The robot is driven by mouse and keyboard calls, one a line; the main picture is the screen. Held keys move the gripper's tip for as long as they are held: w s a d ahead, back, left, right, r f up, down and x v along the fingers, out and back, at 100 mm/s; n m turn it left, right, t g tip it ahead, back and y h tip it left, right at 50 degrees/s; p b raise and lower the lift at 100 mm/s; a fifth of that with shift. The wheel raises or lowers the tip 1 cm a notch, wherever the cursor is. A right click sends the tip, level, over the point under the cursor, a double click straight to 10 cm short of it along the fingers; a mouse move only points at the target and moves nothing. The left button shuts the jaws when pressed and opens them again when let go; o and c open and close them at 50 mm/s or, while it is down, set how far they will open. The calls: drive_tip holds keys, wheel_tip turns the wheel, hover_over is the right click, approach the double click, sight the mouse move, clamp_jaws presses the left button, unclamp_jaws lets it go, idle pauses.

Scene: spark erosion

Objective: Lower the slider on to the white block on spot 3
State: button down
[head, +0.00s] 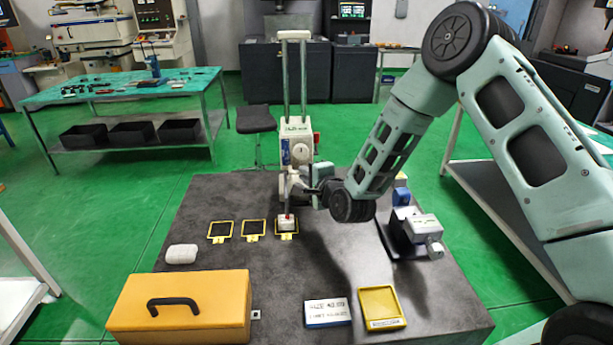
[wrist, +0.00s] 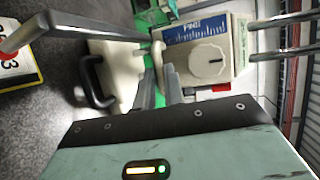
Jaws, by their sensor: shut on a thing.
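The slider (head: 299,143) is a pale box with a dial on two upright columns (head: 295,85); its dial and blue label also show in the wrist view (wrist: 208,62). A grey arm (wrist: 75,30) reaches from it. Spot 3 (head: 297,236) is the rightmost of three yellow-framed dark squares. The white block (head: 284,226) sits on it, with a red tip over its top; whether they touch I cannot tell. My gripper (head: 315,188), also in the wrist view (wrist: 162,66), is shut on a pale part beside the slider. My arm partly hides the hold.
A white rounded object (head: 182,254) and an orange case (head: 180,306) are on the left. A labelled box (head: 328,312) and a yellow tray (head: 380,306) lie in front. A grey device (head: 418,228) stands right. The table's middle front is clear.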

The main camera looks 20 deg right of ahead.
drive_tip(key=c, duration=1.5)
unclamp_jaws()
drive_tip(key=shift+s+f, duration=0.1)
drive_tip(key=shift+f, duration=0.3)
drive_tip(key=shift+r, duration=0.1)
drive_tip(key=p+v, duration=0.8)
drive_tip(key=v, duration=0.9)
drive_tip(key=shift+r, duration=0.2)
drive_tip(key=shift+s, duration=0.15)
